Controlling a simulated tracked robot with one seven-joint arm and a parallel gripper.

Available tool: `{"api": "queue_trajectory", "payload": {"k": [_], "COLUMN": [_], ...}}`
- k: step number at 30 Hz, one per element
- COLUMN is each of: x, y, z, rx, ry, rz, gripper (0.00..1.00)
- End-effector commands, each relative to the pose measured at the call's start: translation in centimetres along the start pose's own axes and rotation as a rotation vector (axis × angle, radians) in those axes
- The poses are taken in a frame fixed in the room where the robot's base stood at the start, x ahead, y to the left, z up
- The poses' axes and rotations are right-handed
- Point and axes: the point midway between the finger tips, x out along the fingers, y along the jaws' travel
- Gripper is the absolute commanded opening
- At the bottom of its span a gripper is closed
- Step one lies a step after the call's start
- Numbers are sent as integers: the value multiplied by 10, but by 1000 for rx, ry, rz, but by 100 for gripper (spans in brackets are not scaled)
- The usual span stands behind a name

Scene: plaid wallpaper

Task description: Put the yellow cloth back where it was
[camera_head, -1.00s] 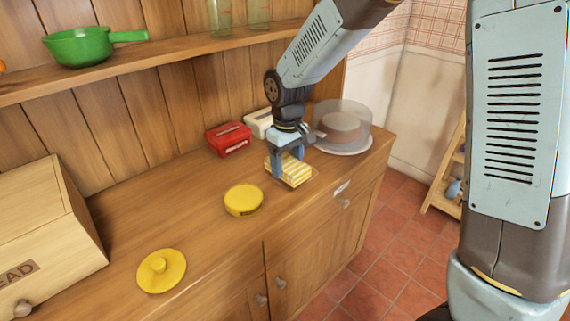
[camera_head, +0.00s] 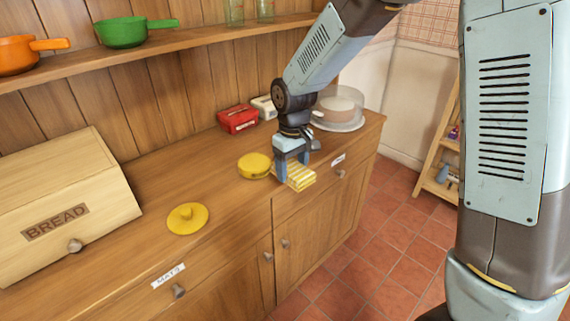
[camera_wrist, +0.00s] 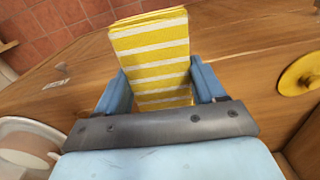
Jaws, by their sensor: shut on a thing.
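The yellow cloth (camera_head: 301,178) is folded and has white stripes. My gripper (camera_head: 293,172) is shut on it near the front edge of the wooden counter. In the wrist view the cloth (camera_wrist: 152,50) stands between the two blue fingers, with one finger on each side. I cannot tell whether the cloth touches the counter top.
A red box (camera_head: 238,119), a white box (camera_head: 264,107) and a clear-domed cake stand (camera_head: 339,110) are behind. A bread box (camera_head: 62,205) fills the left. Bare counter (camera_head: 215,180) lies between.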

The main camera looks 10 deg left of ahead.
Motion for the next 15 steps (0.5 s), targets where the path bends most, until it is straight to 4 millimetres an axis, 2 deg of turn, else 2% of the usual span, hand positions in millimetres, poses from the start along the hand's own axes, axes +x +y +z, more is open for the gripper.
{"api": "queue_trajectory", "payload": {"k": [8,11,15], "x": [35,53,88], "y": [53,78,129], "z": [22,32,53], "rx": [142,213,350], "ry": [-1,-2,-5], "rz": [-1,-1,-2], "gripper": [36,36,36]}}
